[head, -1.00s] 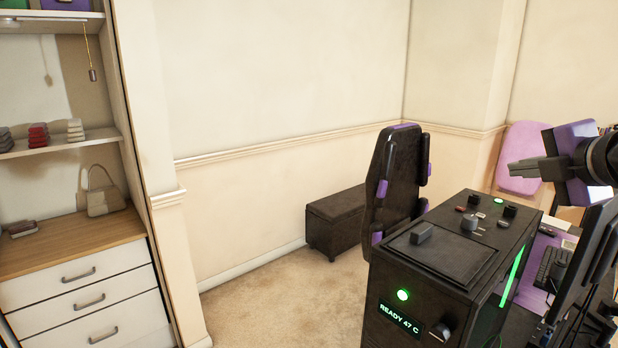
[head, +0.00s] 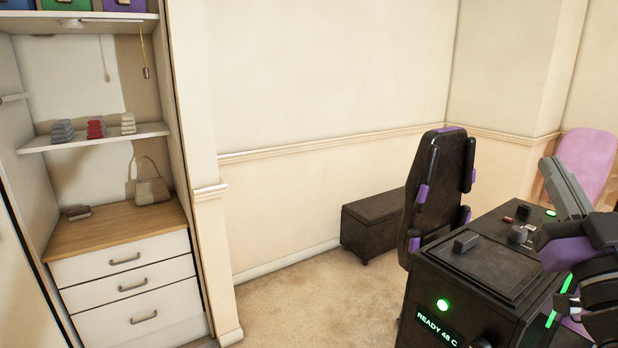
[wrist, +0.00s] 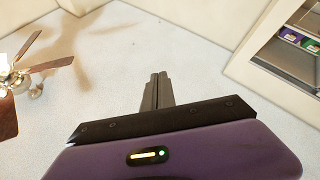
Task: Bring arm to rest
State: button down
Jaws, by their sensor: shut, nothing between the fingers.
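My gripper (head: 559,188) is at the right of the head view, with grey fingers pointing up and to the left and a purple body below them. In the wrist view its fingers (wrist: 157,92) are together, with nothing between them. The wrist view looks up at the ceiling. In the head view the gripper is in front of the black machine (head: 480,262), hiding part of its top and right side. I cannot tell from the picture how far apart they are.
A black and purple chair (head: 437,190) stands behind the machine, beside a dark bench (head: 370,222). A shelf unit with drawers (head: 125,275) is at the left. Carpet (head: 300,300) between them is clear. A ceiling fan (wrist: 15,75) shows in the wrist view.

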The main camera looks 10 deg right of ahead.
jog(key=s+a+f+m+h, duration=0.1)
jog(key=f+m, duration=0.1)
jog(key=f, duration=0.1)
jog(key=s+a+f+m+g+h, duration=0.1)
jog(key=a+f+m, duration=0.1)
jog(key=f, duration=0.2)
jog(key=s+a+f+m+g+h, duration=0.1)
jog(key=s+f+m, duration=0.1)
jog(key=f, duration=0.2)
jog(key=shift+a+f, duration=0.1)
jog(key=shift+a, duration=0.2)
jog(key=s+a+f+n+g+y, duration=0.2)
jog(key=s+a+f+y, duration=0.1)
jog(key=s+a+f, duration=0.3)
jog(key=s+a+f+n+g+y, duration=0.2)
jog(key=s+a+f, duration=0.4)
jog(key=s+f, duration=0.5)
jog(key=s+a+f+n+g+y, duration=0.2)
jog(key=s+a+f+y, duration=0.3)
jog(key=s+f, duration=0.4)
jog(key=shift+s+a+f+g, duration=0.25)
jog(key=shift+a+g, duration=0.25)
jog(key=shift+a, duration=0.3)
